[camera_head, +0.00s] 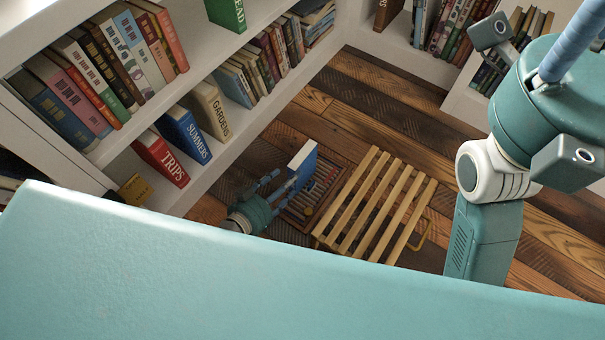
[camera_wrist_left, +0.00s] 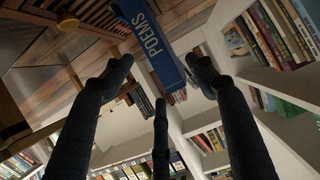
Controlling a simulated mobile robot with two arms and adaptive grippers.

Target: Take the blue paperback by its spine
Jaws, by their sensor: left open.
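The blue paperback (camera_head: 302,164) stands upright near the slatted wooden bench, low over the floor, in the head view. In the left wrist view its spine (camera_wrist_left: 152,42), lettered POEMS, faces my palm. My left gripper (camera_head: 275,187) is just left of the book, its dark fingers spread. In the wrist view the open left gripper (camera_wrist_left: 160,76) has one finger on each side of the spine and a third below it. I cannot tell whether any finger touches the book. My right gripper is out of view.
A slatted wooden bench (camera_head: 376,205) stands right of the book. A dark striped wooden piece (camera_head: 312,198) lies beside it. A white bookcase (camera_head: 205,160) is at the left, holding another blue book, SUMMERS (camera_head: 185,134). Plank floor (camera_head: 385,110) is clear behind.

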